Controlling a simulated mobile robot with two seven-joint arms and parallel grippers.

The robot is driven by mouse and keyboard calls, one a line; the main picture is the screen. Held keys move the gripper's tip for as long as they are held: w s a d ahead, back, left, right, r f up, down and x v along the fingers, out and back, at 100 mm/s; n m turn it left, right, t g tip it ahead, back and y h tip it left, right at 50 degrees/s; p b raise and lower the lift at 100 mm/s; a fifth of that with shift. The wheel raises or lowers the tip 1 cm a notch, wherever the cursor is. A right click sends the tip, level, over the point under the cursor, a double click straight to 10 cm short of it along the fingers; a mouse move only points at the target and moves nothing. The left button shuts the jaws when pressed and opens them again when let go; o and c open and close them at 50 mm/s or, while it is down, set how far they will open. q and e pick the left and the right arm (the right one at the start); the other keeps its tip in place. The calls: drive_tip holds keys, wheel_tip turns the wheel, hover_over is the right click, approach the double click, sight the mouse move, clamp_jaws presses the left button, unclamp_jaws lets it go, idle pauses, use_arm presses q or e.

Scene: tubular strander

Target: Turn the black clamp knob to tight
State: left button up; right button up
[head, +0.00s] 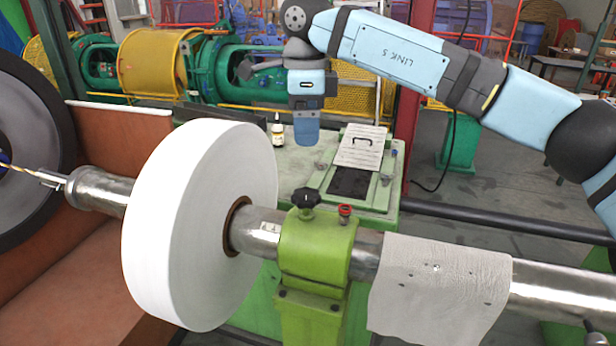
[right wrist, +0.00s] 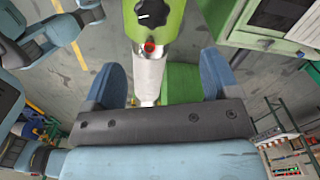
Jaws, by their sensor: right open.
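The black clamp knob (head: 306,198) has several lobes and sits on top of the green clamp block (head: 316,245) around the steel shaft. It also shows at the top edge of the right wrist view (right wrist: 152,13), with a white mark on its top. My right gripper (head: 307,137) points down, above and apart from the knob in the head view. In the right wrist view its two blue fingers (right wrist: 162,85) are spread wide with nothing held between them; the knob lies beyond them. My left gripper is not seen.
A small red-topped fitting (head: 345,210) stands on the block beside the knob. A large white reel (head: 190,225) is on the shaft to the left. A grey cloth (head: 437,290) drapes over the shaft to the right. A dropper bottle (head: 277,132) stands on the green cabinet behind.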

sight(306, 193)
drive_tip(key=f, duration=0.4)
drive_tip(key=s+f+p, duration=0.1)
drive_tip(key=f, duration=0.3)
drive_tip(key=f+p, duration=0.1)
drive_tip(key=f, duration=0.2)
drive_tip(key=shift+s+f, duration=0.3)
drive_tip(key=shift+f, duration=0.1)
drive_tip(key=shift+w+f, duration=0.1)
drive_tip(key=shift+f, duration=0.5)
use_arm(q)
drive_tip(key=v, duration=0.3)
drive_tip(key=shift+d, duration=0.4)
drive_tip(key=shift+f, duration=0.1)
use_arm(e)
drive_tip(key=c, duration=0.9)
